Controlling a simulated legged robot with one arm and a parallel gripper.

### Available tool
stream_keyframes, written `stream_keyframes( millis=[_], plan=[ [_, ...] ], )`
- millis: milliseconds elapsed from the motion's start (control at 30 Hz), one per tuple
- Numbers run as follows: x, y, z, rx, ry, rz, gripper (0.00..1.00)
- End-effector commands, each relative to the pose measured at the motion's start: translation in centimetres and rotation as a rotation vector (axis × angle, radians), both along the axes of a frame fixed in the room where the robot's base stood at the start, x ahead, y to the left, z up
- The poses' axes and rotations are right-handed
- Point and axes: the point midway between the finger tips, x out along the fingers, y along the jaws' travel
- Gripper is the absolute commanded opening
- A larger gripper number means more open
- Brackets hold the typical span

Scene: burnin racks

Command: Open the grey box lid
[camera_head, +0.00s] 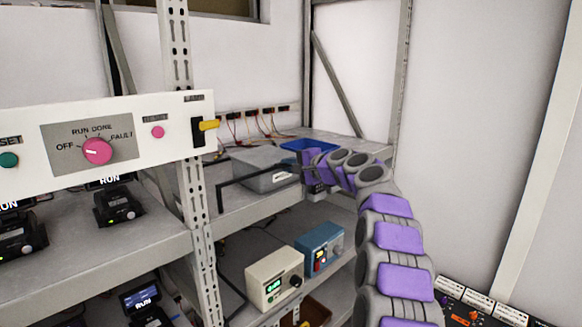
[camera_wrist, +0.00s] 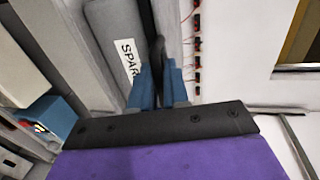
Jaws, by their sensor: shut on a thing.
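The grey box (camera_head: 262,180) sits on the upper rack shelf, with its grey lid (camera_head: 255,158) on top looking closed or nearly so. My gripper (camera_head: 308,178) is at the right end of the box. In the wrist view, the box (camera_wrist: 103,38) shows a white label reading "SPAR", partly cut off by my gripper. My blue fingertips (camera_wrist: 160,82) are shut around a dark, narrow piece (camera_wrist: 157,50) beside the box, which looks like the lid's handle. The fingers hide most of the contact.
A rack post (camera_head: 200,235) and white control panel (camera_head: 95,148) stand at the left. A beige instrument (camera_head: 272,280) and a blue one (camera_head: 320,246) sit on the shelf below. Wires (camera_head: 262,122) run along the back.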

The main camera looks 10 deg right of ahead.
Motion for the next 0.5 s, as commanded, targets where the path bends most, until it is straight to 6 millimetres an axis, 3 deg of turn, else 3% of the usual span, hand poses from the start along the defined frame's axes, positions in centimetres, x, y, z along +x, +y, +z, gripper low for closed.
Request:
stream_keyframes(
  millis=[500],
  plan=[
    [-4.3, 6.4, -0.7, -0.002, 0.007, 0.007, 0.0]
  ],
)
